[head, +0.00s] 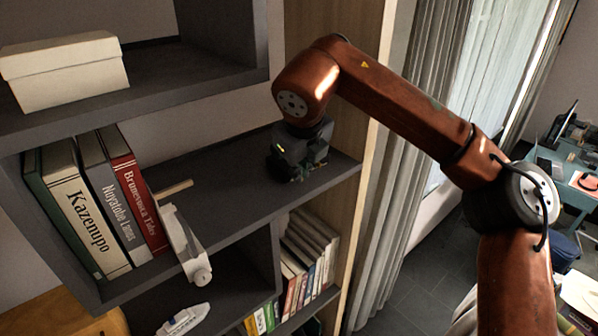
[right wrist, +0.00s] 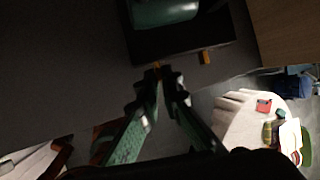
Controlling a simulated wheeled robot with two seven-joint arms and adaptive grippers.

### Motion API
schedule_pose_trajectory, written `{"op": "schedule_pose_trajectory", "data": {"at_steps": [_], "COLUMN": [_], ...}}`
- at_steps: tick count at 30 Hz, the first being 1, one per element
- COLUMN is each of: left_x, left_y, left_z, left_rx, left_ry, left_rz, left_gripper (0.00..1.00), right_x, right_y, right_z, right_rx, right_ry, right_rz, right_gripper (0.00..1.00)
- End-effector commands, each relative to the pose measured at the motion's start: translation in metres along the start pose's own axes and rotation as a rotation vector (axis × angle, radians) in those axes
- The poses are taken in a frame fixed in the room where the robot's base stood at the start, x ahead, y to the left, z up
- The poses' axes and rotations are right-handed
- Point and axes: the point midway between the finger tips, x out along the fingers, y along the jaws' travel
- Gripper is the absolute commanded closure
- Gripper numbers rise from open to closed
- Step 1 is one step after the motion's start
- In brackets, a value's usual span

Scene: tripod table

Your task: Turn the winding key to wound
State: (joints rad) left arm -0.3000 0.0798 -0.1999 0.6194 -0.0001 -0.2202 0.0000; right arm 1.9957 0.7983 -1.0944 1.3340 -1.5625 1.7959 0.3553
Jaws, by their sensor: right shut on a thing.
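My right gripper (head: 303,166) is at the right end of the middle shelf, pointing down, with its green fingers partly in shadow. In the right wrist view its fingertips (right wrist: 163,82) are close together and shut on a small orange-brown piece, which looks like the winding key (right wrist: 156,68). Only a small part of the key shows. It is at the edge of a dark box-like body (right wrist: 180,46) with a green rounded part (right wrist: 162,11). How far the key is turned cannot be told. In the head view my gripper hides the key. My left gripper is not in view.
A second small orange piece (right wrist: 206,57) sits beside the dark body. A white box (head: 65,70) is above. The middle of the shelf (head: 228,186) is mostly clear.

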Motion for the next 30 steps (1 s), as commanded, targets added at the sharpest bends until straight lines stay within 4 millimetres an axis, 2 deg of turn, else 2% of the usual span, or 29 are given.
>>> {"op": "schedule_pose_trajectory", "data": {"at_steps": [11, 12, 15, 23, 26, 30], "left_x": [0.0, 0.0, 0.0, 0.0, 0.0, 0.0], "left_y": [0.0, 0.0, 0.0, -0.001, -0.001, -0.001], "left_z": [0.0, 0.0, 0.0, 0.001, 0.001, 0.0], "left_rx": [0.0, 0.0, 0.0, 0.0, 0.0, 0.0], "left_ry": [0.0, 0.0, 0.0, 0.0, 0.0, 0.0], "left_rz": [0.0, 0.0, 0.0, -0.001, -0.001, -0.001], "left_gripper": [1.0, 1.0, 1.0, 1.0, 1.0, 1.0], "right_x": [-0.002, -0.002, -0.002, -0.001, -0.006, -0.027], "right_y": [0.0, 0.0, 0.0, 0.0, 0.0, 0.0], "right_z": [0.001, 0.001, 0.001, 0.0, 0.001, 0.001], "right_rx": [0.003, 0.003, 0.003, 0.002, 0.002, 0.002], "right_ry": [-0.004, -0.004, -0.004, -0.002, -0.002, -0.006], "right_rz": [0.006, 0.006, 0.006, 0.006, 0.005, 0.005], "right_gripper": [1.0, 0.94, 0.87, 0.87, 0.87, 0.87]}}
